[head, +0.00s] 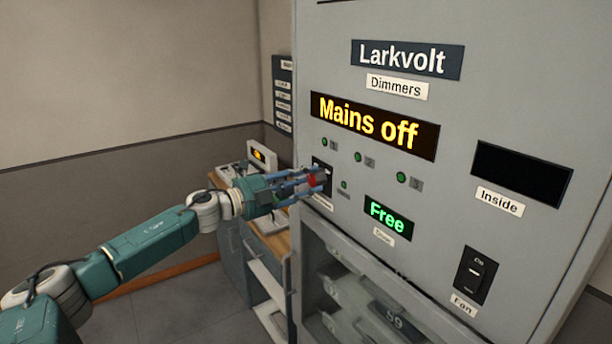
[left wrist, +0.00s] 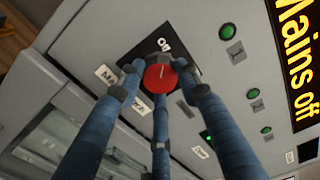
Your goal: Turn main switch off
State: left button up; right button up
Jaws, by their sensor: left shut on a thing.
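The main switch is a red round knob (left wrist: 160,78) on a black plate (left wrist: 147,52) marked "On", set in the grey cabinet front. In the head view the red knob (head: 313,180) shows between my fingers at the cabinet's left side. My left gripper (head: 314,181) is shut on the red knob, its blue fingers around it; they also show in the left wrist view (left wrist: 161,82). The display (head: 374,124) above reads "Mains off" in yellow. The knob's label is partly hidden by a finger. My right gripper is in neither view.
The cabinet also carries a green "Free" display (head: 387,217), a dark "Inside" display (head: 522,173), a black fan switch (head: 472,276) and several green lamps. A glazed door (head: 350,285) lies below. A desk (head: 272,240) stands behind my left arm.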

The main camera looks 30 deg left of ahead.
pick_arm(q)
jog(key=shift+w+a+r+n, duration=0.1)
jog(key=shift+a+r+n, duration=0.2)
jog(key=shift+r+n, duration=0.3)
jog(key=shift+f+p, duration=0.15)
jog(key=shift+p, duration=0.15)
jog(key=o, duration=1.2)
jog(key=shift+w, duration=0.1)
jog(key=shift+c, duration=0.2)
jog(key=shift+w+f, duration=0.1)
jog(key=shift+f, duration=0.3)
jog(key=shift+v, duration=0.75)
jog(key=v, duration=1)
jog(key=shift+s, duration=0.25)
